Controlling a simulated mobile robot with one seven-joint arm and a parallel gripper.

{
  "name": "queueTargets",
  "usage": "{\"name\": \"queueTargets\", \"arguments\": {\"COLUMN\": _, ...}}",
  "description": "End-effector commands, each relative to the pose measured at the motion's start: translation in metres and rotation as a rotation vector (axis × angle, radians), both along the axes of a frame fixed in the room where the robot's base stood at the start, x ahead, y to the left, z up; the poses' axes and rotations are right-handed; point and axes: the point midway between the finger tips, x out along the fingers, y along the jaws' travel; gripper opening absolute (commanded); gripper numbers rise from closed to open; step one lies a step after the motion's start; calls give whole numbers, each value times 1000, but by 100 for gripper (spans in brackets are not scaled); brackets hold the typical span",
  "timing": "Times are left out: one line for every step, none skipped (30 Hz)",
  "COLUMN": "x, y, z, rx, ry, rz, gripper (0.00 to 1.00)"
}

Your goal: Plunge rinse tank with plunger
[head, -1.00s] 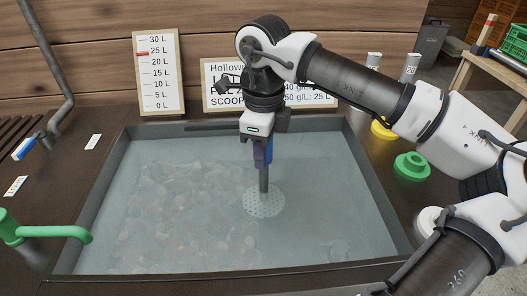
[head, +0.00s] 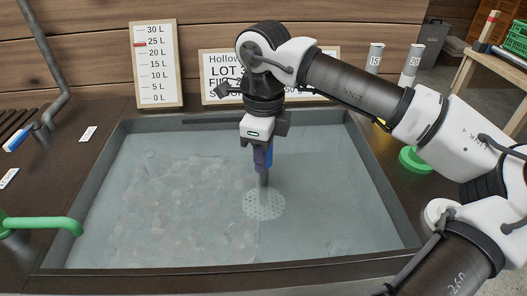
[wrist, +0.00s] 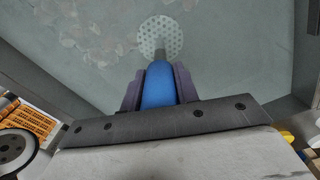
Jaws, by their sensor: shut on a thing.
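The rinse tank (head: 75,232) is a wide grey basin with cloudy water, set in the dark counter. Pale and brownish lumps show blurred under the water in its left half. My gripper (head: 263,160) is over the middle of the tank, shut on the blue handle of the plunger (head: 264,205). The plunger is upright, and its round perforated pale disc is in the water, right of the lumps. The wrist view shows the blue handle (wrist: 158,84) between my dark fingers and the disc (wrist: 161,36) beyond it. The disc's exact depth is hard to tell.
A green spout (head: 40,224) reaches over the tank's left rim. A litre gauge board (head: 155,65) with a red mark near 25 and a partly hidden sign (head: 222,75) stand behind. A green knobbed piece (head: 413,160) and grey cylinders (head: 411,70) are at right.

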Motion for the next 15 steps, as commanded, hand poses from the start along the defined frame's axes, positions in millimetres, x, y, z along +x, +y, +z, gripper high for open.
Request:
{"name": "queueTargets", "arguments": {"x": 0, "y": 0, "z": 10, "rx": -1, "ry": -2, "rz": 0, "gripper": 0}}
{"name": "queueTargets", "arguments": {"x": 0, "y": 0, "z": 14, "rx": 0, "ry": -1, "rz": 0, "gripper": 0}}
{"name": "queueTargets", "arguments": {"x": 0, "y": 0, "z": 19, "rx": 0, "ry": -1, "rz": 0, "gripper": 0}}
{"name": "queueTargets", "arguments": {"x": 0, "y": 0, "z": 23, "rx": 0, "ry": -1, "rz": -1, "gripper": 0}}
{"name": "queueTargets", "arguments": {"x": 0, "y": 0, "z": 26, "rx": -2, "ry": -2, "rz": -1, "gripper": 0}}
{"name": "queueTargets", "arguments": {"x": 0, "y": 0, "z": 31, "rx": -2, "ry": -2, "rz": -1, "gripper": 0}}
{"name": "queueTargets", "arguments": {"x": 0, "y": 0, "z": 34, "rx": -2, "ry": -2, "rz": -1, "gripper": 0}}
{"name": "queueTargets", "arguments": {"x": 0, "y": 0, "z": 38, "rx": -2, "ry": -2, "rz": -1, "gripper": 0}}
{"name": "queueTargets", "arguments": {"x": 0, "y": 0, "z": 42, "rx": -2, "ry": -2, "rz": 0, "gripper": 0}}
{"name": "queueTargets", "arguments": {"x": 0, "y": 0, "z": 45, "rx": -1, "ry": -2, "rz": 0, "gripper": 0}}
{"name": "queueTargets", "arguments": {"x": 0, "y": 0, "z": 48, "rx": -1, "ry": -2, "rz": 0, "gripper": 0}}
{"name": "queueTargets", "arguments": {"x": 0, "y": 0, "z": 50, "rx": -1, "ry": -2, "rz": 0, "gripper": 0}}
{"name": "queueTargets", "arguments": {"x": 0, "y": 0, "z": 50, "rx": 0, "ry": -1, "rz": 0, "gripper": 0}}
{"name": "queueTargets", "arguments": {"x": 0, "y": 0, "z": 50, "rx": 0, "ry": -1, "rz": 0, "gripper": 0}}
{"name": "queueTargets", "arguments": {"x": 0, "y": 0, "z": 49, "rx": 0, "ry": -1, "rz": 0, "gripper": 0}}
